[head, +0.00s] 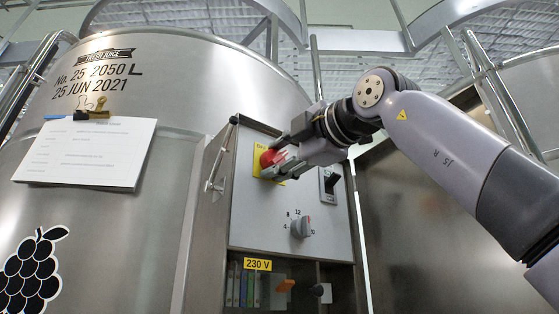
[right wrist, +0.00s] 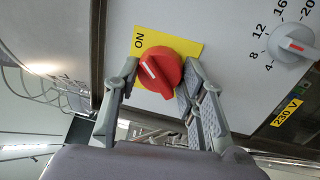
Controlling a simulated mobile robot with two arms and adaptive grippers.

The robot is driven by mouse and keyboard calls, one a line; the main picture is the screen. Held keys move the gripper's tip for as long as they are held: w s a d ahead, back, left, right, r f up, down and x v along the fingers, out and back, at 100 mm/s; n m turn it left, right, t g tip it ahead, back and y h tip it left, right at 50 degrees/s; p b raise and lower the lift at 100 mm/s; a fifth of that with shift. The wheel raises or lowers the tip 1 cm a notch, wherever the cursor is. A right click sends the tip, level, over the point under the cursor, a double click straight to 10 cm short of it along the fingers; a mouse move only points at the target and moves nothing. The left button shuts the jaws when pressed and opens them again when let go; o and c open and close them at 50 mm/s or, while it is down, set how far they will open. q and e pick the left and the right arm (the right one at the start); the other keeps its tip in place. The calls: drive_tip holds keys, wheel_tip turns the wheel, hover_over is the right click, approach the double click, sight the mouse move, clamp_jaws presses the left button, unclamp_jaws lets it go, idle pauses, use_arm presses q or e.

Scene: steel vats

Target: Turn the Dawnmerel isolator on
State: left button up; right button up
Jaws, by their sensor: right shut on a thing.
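A red rotary knob (head: 266,158) sits on a yellow plate on the grey front panel of the control box (head: 245,212). It shows large in the right wrist view (right wrist: 160,72), with a short white mark on its face. The word ON is printed on the yellow plate (right wrist: 141,38) beside it. My right gripper (head: 280,163) comes from the right, its two fingers on either side of the knob and shut on it. In the head view the gripper hides part of the knob and plate. I cannot read the name Dawnmerel anywhere. My left gripper is not in view.
A black switch (head: 331,182) and a grey numbered dial (head: 301,227) share the panel. A steel vat (head: 120,220) with a clipped paper (head: 88,152) fills the left.

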idle(0.4)
drive_tip(key=o, duration=1.2)
drive_tip(key=shift+c, duration=0.2)
drive_tip(key=shift+s+d, duration=0.1)
drive_tip(key=shift+s+d, duration=0.35)
drive_tip(key=shift+s, duration=0.1)
drive_tip(key=v, duration=1)
drive_tip(key=shift+s+d, duration=0.2)
drive_tip(key=shift+s, duration=0.05)
drive_tip(key=shift+f, duration=0.15)
